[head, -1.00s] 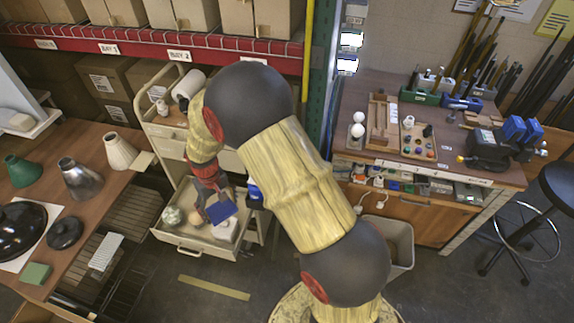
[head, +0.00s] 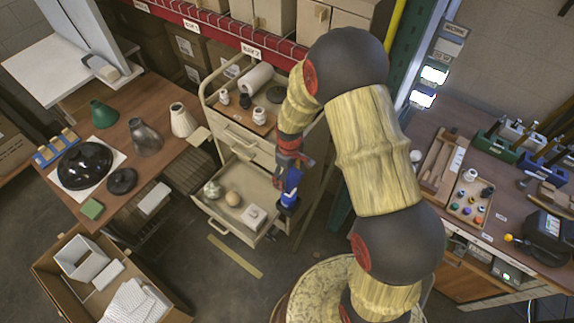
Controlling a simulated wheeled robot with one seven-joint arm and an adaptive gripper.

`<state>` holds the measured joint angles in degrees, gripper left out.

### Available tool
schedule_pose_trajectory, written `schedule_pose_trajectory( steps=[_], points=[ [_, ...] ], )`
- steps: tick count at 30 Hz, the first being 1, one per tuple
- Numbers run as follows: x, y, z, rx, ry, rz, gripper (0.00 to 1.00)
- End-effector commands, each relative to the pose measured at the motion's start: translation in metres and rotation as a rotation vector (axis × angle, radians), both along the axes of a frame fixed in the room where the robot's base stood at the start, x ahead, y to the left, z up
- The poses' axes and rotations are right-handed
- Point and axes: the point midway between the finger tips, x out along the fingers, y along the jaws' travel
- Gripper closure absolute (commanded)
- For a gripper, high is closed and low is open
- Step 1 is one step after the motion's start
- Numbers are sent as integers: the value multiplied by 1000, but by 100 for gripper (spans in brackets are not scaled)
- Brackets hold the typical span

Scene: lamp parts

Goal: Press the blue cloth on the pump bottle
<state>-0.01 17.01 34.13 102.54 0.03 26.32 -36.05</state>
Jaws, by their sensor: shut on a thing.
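My gripper (head: 289,192) hangs at the right edge of the open cart drawer (head: 215,212), seen small and partly hidden by its own links. It is shut on the blue cloth (head: 291,180), which shows as a small dark blue patch; its outline is hard to tell from the gripper. Small bottles stand on the cart top: a white one (head: 224,97), a dark-capped one (head: 245,101) and another white one (head: 259,116). Which is the pump bottle is too small to tell. The cloth is apart from all of them, lower and to the right.
The drawer holds a pale ball (head: 212,189), a tan ball (head: 233,198) and a white block-like item (head: 255,215). A paper roll (head: 256,78) lies on the cart top. A table with lamp parts (head: 146,140) is left; a workbench (head: 490,220) is right. An open carton (head: 60,290) stands front left.

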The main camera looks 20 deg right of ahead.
Motion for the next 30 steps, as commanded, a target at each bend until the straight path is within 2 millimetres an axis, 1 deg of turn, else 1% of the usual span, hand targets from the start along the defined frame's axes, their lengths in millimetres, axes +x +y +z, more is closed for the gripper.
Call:
schedule_pose_trajectory(
  steps=[8,18,21,24,30],
  points=[
    [-1,0,-17,0,2,1,45],
    [-1,0,-50,0,1,0,45],
    [-1,0,-57,0,1,0,45],
    [0,0,-60,0,1,0,45],
    [0,0,-60,0,0,-1,45]
  ],
)
